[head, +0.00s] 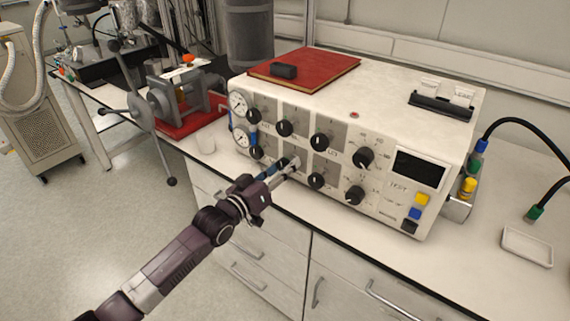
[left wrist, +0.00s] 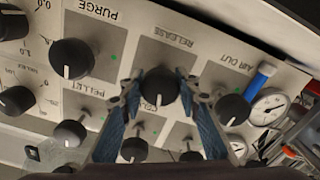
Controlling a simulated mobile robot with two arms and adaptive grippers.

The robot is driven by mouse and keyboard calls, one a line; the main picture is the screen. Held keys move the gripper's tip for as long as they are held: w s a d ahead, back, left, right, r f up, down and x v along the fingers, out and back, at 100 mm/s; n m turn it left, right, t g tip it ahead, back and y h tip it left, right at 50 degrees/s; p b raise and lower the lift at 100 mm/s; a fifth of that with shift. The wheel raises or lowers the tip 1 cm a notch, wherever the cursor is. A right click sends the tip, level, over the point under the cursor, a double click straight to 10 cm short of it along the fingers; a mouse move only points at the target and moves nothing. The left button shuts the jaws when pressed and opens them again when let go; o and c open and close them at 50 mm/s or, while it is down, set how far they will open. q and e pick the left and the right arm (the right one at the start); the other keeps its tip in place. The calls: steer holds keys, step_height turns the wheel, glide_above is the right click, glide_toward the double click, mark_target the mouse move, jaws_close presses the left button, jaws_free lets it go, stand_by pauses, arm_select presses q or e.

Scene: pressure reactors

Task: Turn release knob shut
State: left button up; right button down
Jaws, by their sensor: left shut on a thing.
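The control box (head: 430,135) is a cream panel with two rows of black knobs. My left gripper (head: 290,165) reaches the lower row of the panel and mostly hides this knob in the head view. In the left wrist view my left gripper (left wrist: 161,92) has one blue finger on each side of the knob, shut on it. My right gripper is in neither view.
The air out knob (left wrist: 231,109) and purge knob (left wrist: 71,58) stand close on either side. Gauges (head: 238,103) are at the panel's left end. A red book (head: 318,65) lies on top. A white tray (head: 527,246) is at the right.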

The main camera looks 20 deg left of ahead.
arm_select(q)
steer(key=shift+f+m, duration=0.1)
steer(key=shift+m, duration=1.2)
steer(key=o, duration=1.2)
steer(key=shift+s, duration=0.1)
steer(key=v, duration=1.2)
